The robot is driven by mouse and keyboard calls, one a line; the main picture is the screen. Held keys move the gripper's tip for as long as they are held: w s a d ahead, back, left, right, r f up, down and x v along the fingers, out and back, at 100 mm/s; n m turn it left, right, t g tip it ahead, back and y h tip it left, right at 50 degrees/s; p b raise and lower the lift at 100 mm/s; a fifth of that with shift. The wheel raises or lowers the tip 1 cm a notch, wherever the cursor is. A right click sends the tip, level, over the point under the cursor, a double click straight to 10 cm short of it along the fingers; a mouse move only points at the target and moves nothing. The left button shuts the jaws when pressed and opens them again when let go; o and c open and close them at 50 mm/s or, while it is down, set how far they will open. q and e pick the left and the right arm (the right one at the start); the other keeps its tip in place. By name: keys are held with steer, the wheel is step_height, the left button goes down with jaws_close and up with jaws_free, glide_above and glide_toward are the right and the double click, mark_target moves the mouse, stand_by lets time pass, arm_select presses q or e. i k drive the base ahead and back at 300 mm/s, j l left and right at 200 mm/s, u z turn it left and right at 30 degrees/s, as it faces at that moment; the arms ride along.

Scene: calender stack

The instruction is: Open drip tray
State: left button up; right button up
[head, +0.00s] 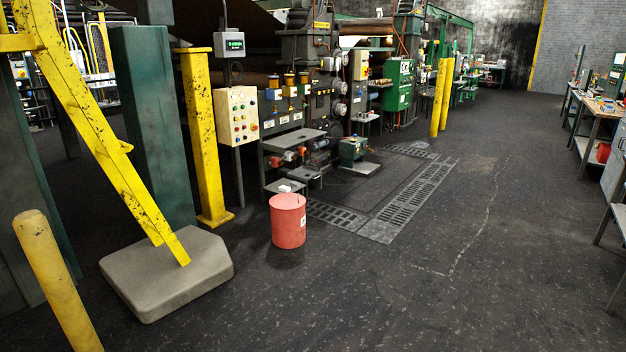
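I cannot pick out a drip tray for certain at this distance. A small grey table (292,140) with a flat top stands in front of the machine, with red fittings beneath it. Lower grey plates (285,187) lie near the floor behind the red drum. A green pump-like unit (353,148) sits on a grey base to the right of the table. Neither of my grippers is in view.
A red drum (288,222) stands on the floor before the machine. Floor grating (411,190) lies to its right. Yellow posts (203,140), a concrete block (167,277) and a button panel (238,115) are at left. Open floor extends right, toward workbenches (594,123).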

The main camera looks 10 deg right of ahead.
mark_target(303, 173)
steer(key=i+l+z, duration=0.3)
steer(key=i, duration=0.35)
steer(key=i+z, duration=0.3)
steer(key=i, duration=3)
steer(key=i+l, duration=0.1)
steer(key=i, duration=2.45)
steer(key=i+l+u, duration=0.2)
steer(key=i, duration=0.25)
steer(key=i+u, duration=0.15)
steer(key=i, duration=0.25)
steer(key=i+l+u, duration=0.2)
steer(key=i, duration=0.2)
